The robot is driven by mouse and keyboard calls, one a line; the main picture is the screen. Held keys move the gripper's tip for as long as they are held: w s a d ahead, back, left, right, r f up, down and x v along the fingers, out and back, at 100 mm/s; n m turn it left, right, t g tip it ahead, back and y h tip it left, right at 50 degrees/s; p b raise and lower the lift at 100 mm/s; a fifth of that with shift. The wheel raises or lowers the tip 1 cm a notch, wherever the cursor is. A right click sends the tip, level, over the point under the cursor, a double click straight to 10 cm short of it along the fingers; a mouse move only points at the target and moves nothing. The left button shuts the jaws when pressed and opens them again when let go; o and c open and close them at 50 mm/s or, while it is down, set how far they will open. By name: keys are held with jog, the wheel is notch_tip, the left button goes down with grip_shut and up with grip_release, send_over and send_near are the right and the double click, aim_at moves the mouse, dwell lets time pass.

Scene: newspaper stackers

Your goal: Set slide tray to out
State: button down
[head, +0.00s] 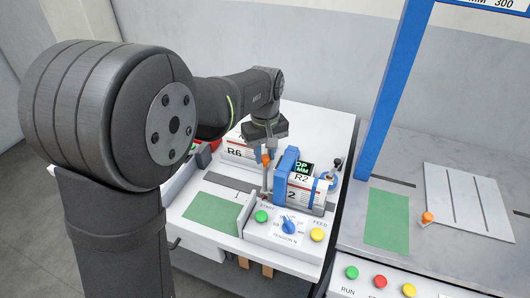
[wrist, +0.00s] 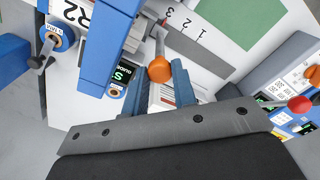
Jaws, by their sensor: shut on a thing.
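My gripper (head: 265,147) reaches down over the white-topped machine in the head view. In the wrist view its two blue-grey fingers (wrist: 158,76) are shut on an orange ball knob (wrist: 160,69). This knob also shows in the head view (head: 266,159), beside the blue upright block (head: 286,170). A metal piece runs from the knob beside a dark strip marked 1, 2, 3 (wrist: 205,48). A pale slotted plate (head: 465,200) with another orange knob (head: 428,217) lies on the right machine. No label shows which part is the slide tray.
A blue post (head: 393,90) rises on the right. A green mat (head: 212,213) lies clear.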

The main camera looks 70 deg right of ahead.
jog(key=w, duration=2)
jog(key=shift+w, duration=0.3)
jog(key=c, duration=1.2)
grip_release()
jog(key=shift+w, duration=0.1)
jog(key=shift+r, duration=0.15)
notch_tip(320, 180, up, 17)
jog(key=shift+r, duration=0.1)
